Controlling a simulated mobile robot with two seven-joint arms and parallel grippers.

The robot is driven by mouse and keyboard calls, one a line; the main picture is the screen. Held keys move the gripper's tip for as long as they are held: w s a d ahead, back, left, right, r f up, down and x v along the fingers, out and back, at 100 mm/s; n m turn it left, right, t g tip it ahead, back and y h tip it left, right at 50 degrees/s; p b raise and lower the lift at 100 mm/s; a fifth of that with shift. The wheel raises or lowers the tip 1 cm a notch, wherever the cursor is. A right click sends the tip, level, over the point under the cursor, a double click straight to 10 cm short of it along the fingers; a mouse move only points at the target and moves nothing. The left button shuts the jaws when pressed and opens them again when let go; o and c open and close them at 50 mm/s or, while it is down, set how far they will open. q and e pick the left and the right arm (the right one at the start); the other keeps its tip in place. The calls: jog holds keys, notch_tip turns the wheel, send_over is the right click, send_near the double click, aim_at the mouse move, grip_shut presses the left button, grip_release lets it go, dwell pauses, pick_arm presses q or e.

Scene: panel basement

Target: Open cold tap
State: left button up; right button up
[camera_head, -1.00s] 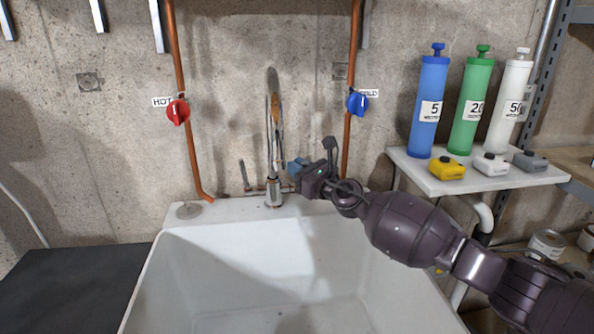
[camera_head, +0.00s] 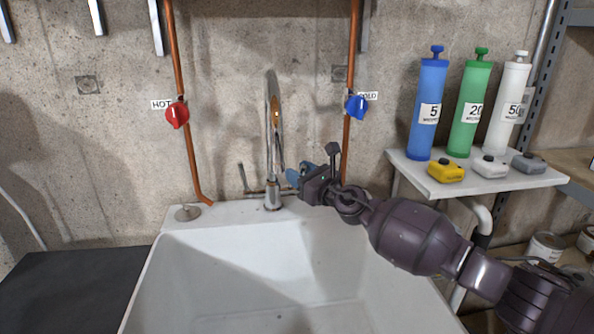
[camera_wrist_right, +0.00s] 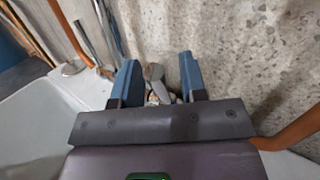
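A chrome faucet (camera_head: 273,150) stands at the sink's back edge, with a thin upright lever (camera_head: 242,177) on its left. A blue valve handle (camera_head: 357,107) sits on the right copper pipe beside a partly covered "COLD" label (camera_head: 368,96). My right gripper (camera_head: 292,176) is just right of the faucet and below the blue valve, hiding the faucet's right side. In the right wrist view its blue fingers (camera_wrist_right: 158,82) are apart, with a pale rounded metal piece (camera_wrist_right: 153,72) showing between or beyond them. I cannot tell whether they touch it. My left gripper is not in view.
A red valve handle (camera_head: 177,114) labelled "HOT" is on the left pipe. The white sink (camera_head: 250,250) lies below. A white shelf (camera_head: 470,178) on the right holds blue, green and white cylinders and small blocks. A dark countertop (camera_head: 70,290) is at the left.

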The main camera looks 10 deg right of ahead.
jog(key=r+p+v, duration=0.1)
jog(key=v, duration=0.8)
jog(key=shift+s+d+f, duration=0.25)
jog(key=shift+s+f, duration=0.05)
jog(key=shift+f, duration=0.05)
